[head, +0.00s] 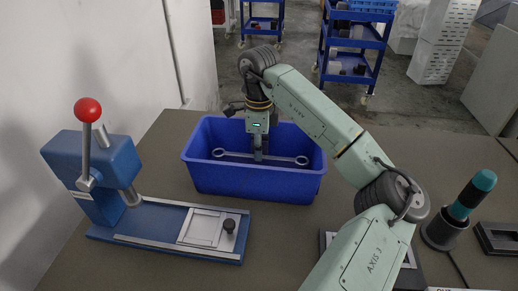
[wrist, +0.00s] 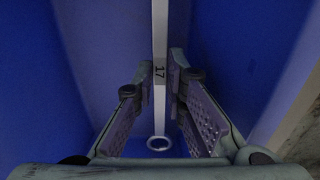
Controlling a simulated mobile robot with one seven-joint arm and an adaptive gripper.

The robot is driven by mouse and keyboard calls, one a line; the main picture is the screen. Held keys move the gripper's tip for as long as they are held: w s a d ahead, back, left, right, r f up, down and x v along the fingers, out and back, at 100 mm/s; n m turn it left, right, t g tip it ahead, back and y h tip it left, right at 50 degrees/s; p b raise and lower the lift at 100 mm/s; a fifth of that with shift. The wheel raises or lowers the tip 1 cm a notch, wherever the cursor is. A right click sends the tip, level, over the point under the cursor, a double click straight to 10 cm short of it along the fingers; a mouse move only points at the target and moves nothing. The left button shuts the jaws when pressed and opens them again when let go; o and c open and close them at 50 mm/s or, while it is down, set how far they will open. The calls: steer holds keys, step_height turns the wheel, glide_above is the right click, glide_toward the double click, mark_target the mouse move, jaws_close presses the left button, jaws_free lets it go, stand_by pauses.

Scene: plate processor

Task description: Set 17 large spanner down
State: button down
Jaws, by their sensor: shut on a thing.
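The large spanner (head: 289,160) is a long grey bar with ring ends, lying level inside the blue bin in the head view. In the wrist view the spanner (wrist: 160,70) runs upright through the picture, marked 17, with one ring end near the bottom. My gripper (head: 258,156) reaches down into the blue bin (head: 255,184) and is shut on the middle of the spanner. In the wrist view my gripper's fingers (wrist: 160,90) stand on both sides of the bar. I cannot tell whether the spanner touches the bin floor.
A blue press (head: 95,165) with a red-knobbed lever stands left of the bin, its base reaching in front of it. A teal-topped tool (head: 462,208) stands on the right. The table (head: 160,150) is bare between bin and press. Blue trolleys (head: 352,50) stand behind.

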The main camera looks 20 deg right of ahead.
steer(key=shift+f+b, duration=0.35)
steer(key=shift+f, duration=0.1)
steer(key=c, duration=1.9)
jaws_free()
steer(key=shift+r+p, duration=0.55)
steer(key=shift+p, duration=0.05)
step_height(320, 180, up, 12)
steer(key=b, duration=0.1)
steer(key=shift+b, duration=0.35)
steer(key=shift+r, duration=0.1)
